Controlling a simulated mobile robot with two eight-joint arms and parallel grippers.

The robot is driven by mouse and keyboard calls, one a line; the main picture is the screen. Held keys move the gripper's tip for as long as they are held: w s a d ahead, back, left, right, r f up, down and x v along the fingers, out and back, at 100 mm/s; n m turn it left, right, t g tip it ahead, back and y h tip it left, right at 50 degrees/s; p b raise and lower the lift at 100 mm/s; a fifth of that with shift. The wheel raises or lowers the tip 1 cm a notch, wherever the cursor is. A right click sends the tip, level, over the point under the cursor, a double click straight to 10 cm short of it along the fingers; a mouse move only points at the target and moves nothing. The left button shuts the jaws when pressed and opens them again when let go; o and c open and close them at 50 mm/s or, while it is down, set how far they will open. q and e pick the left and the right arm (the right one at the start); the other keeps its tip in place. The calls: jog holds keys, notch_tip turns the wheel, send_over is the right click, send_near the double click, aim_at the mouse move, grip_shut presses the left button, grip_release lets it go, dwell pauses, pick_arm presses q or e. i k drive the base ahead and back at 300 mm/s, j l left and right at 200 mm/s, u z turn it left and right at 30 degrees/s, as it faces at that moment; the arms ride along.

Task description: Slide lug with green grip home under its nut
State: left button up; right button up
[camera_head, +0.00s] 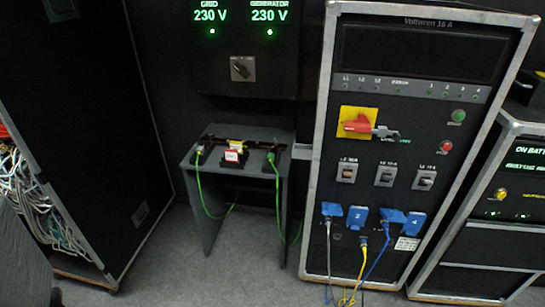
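A small grey bench (188,161) stands in the middle, left of the tall cabinet. A dark bar with a yellow, red and white labelled block (235,153) sits on its top. A green cable end (271,158) lies at the right of the bench top, and a yellow-green cable end (199,152) at the left. Green cable hangs down from each. Lug and nut are too small to make out, so I cannot tell which end is the green-gripped lug or how it sits against a nut. Neither gripper shows.
A tall black cabinet (400,215) with a red and yellow switch (358,125) and blue plugs (357,217) stands right of the bench. Its cables reach the floor. A black case (90,120) stands left. A wall panel (243,90) reads 230 V twice. Carpet (235,270) before the bench is clear.

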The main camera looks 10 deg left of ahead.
aim_at(271, 156)
jog(key=i+j+z, duration=0.3)
jog(key=j, duration=0.25)
jog(key=i+j+z, duration=0.15)
jog(key=i+j, duration=0.15)
jog(key=i+j+z, duration=0.1)
jog(key=j, duration=0.25)
jog(key=i+j+z, duration=0.15)
jog(key=j, duration=0.2)
jog(key=i+j+z, duration=0.15)
jog(key=j, duration=0.25)
jog(key=i+j+z, duration=0.15)
jog(key=j, duration=0.2)
jog(key=i+j+z, duration=0.15)
jog(key=j, duration=0.25)
jog(key=i, duration=0.4)
